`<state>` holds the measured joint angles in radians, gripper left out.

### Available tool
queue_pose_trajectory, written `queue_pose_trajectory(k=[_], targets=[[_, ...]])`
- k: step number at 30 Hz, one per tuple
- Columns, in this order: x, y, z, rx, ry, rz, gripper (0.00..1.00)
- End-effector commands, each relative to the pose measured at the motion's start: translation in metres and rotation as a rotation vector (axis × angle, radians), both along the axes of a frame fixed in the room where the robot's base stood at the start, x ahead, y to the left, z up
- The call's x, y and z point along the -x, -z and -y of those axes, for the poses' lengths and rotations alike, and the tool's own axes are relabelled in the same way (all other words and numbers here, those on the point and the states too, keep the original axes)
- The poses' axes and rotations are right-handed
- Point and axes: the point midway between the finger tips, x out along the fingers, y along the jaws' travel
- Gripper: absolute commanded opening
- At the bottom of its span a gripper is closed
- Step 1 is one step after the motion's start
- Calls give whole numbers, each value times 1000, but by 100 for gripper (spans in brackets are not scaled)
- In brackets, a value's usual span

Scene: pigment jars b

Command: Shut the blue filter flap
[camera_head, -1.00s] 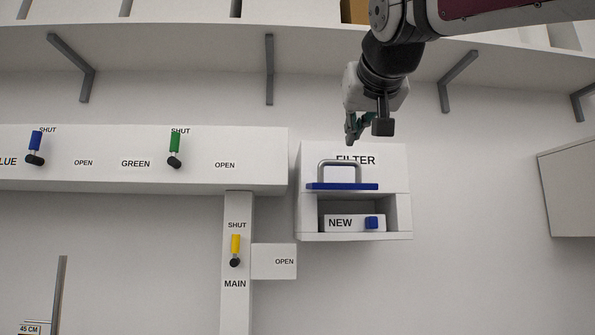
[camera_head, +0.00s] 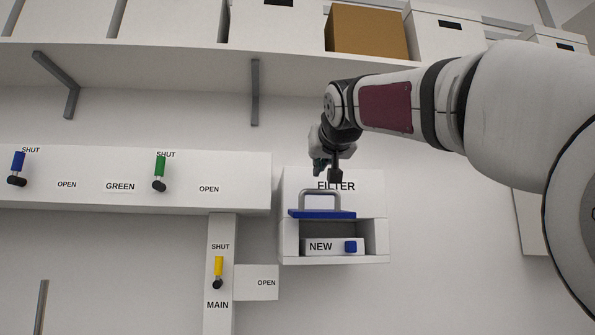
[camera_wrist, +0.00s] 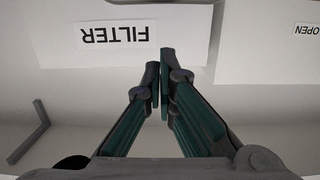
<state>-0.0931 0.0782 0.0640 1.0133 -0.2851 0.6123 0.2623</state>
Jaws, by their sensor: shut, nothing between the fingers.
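The filter box (camera_head: 376,208) is on the wall, marked FILTER. Its blue flap (camera_head: 322,214) stands out as a blue edge with a grey loop handle (camera_head: 320,193) above it, and the front opening below it is uncovered. In the opening sits a white block marked NEW (camera_head: 321,247) with a blue knob. My gripper (camera_head: 320,170) is just above the handle, in front of the top of the box; I cannot tell whether it touches. In the wrist view my gripper (camera_wrist: 160,65) is shut and empty, with the upside-down FILTER label (camera_wrist: 113,32) close by.
Left of the box is a white panel with a green lever (camera_head: 160,167) and a blue lever (camera_head: 18,162). A yellow lever (camera_head: 218,266) is on the MAIN post below. A shelf (camera_head: 180,50) with boxes runs overhead. The wall below the filter box is clear.

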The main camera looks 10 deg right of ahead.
Motion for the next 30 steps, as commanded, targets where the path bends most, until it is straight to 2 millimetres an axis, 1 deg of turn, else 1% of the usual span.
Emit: queue_pose_trajectory(k=[1,3,6,13,30], targets=[[4,2,0,1,0,1,0],[7,7,0,0,-1,2,0],[10,16,0,1,-1,0,0],[16,28,-1,1,-1,2,0],[17,32,-1,0,-1,6,0]])
